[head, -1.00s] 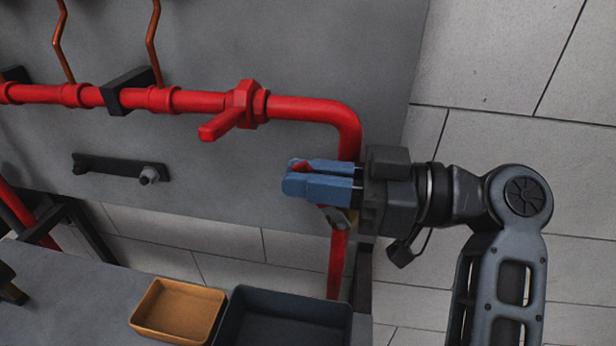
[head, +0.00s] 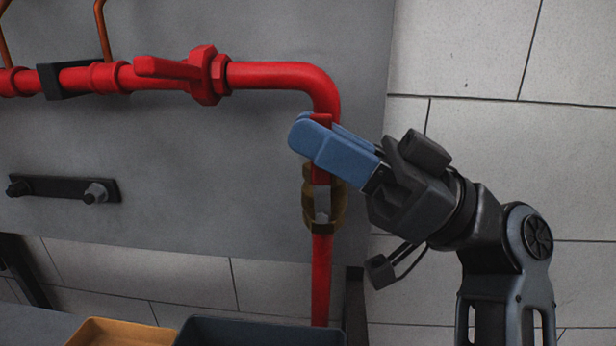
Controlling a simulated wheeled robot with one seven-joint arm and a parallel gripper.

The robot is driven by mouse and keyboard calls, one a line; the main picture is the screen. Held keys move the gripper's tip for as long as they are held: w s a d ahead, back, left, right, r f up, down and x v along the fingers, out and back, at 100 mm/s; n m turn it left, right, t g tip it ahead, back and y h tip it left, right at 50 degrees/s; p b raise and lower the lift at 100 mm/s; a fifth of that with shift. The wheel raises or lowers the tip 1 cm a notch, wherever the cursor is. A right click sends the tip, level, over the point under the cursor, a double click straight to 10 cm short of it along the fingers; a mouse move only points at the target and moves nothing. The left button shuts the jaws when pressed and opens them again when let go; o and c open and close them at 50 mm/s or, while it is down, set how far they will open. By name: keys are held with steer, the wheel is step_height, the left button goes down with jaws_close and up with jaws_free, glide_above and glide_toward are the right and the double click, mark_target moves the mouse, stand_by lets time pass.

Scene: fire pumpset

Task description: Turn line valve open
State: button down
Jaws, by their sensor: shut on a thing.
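A brass valve (head: 338,205) sits on the vertical red pipe, with a red lever (head: 320,174) on its front. The lever stands roughly upright, in line with the pipe. My gripper (head: 308,137) has blue fingers closed around the upper part of this lever, tilted up to the left. The fingers hide the lever's middle; its top end shows just above them. Another valve (head: 208,75) with a red body and red lever sits on the horizontal pipe, up and left of my gripper and apart from it. Its lever points left in the picture.
The red pipe (head: 275,76) bends down at the right end of the grey panel (head: 200,150). A dark bar with bolts (head: 62,188) is fixed at left. An orange tray (head: 115,333) and a dark tray (head: 260,332) stand below.

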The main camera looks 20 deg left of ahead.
steer(key=shift+d+y+b, duration=0.15)
steer(key=shift+y+b, duration=0.15)
steer(key=shift+b, duration=0.15)
steer(key=c, duration=1.2)
jaws_free()
steer(key=shift+b+v, duration=0.3)
steer(key=shift+v, duration=3.55)
steer(key=shift+f, duration=0.2)
